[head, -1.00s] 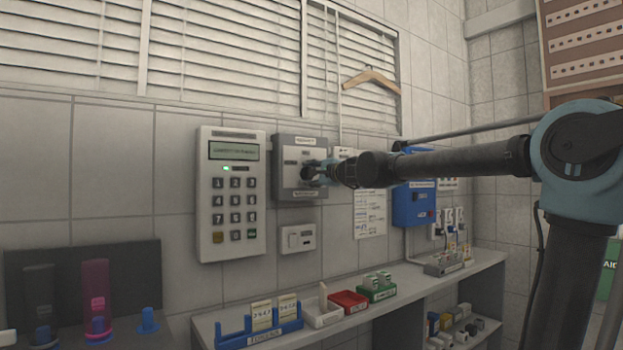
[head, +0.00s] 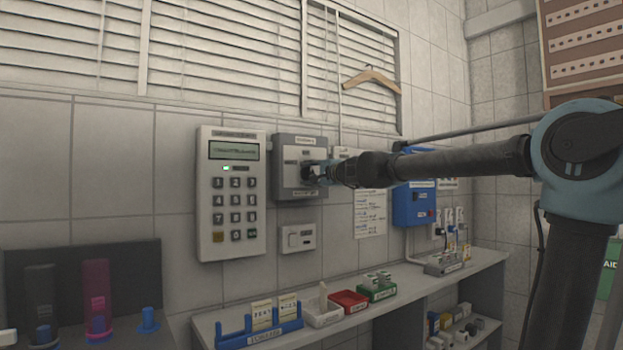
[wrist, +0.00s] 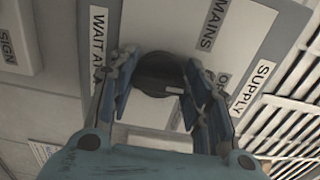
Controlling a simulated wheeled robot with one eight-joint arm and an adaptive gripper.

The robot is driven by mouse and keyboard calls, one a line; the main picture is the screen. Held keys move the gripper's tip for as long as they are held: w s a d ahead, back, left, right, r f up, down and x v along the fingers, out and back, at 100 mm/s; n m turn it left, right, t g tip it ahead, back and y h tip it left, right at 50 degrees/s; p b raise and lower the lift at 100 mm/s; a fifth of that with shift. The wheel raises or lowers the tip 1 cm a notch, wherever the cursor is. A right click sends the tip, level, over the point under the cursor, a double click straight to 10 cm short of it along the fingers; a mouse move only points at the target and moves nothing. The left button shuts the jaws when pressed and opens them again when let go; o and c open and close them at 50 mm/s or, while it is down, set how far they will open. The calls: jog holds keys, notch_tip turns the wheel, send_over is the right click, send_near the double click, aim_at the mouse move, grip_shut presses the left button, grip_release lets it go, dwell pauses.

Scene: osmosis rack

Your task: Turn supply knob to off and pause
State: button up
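The supply knob (wrist: 160,75) is a dark round knob with a small pale mark on its right side, in the wrist view. It sits on a grey supply panel (head: 285,147) on the wall, with labels reading SUPPLY, MAINS and WAIT. My gripper (wrist: 162,85) has one finger on each side of the knob, and the pads appear to press against its sides. In the head view my gripper (head: 318,173) is at the panel's lower right and hides the knob.
A white keypad unit (head: 231,192) with a lit green light is left of the panel. A small switch box (head: 298,238) is below it, and a blue box (head: 414,205) is to the right. A shelf (head: 215,322) below carries small trays.

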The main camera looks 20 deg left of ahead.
jog(key=o, duration=0.4)
jog(key=shift+f, duration=0.15)
jog(key=shift+d, duration=0.1)
jog(key=v, duration=1.1)
jog(key=shift+s+d, duration=0.2)
jog(key=shift+d, duration=0.15)
jog(key=shift+f, duration=0.1)
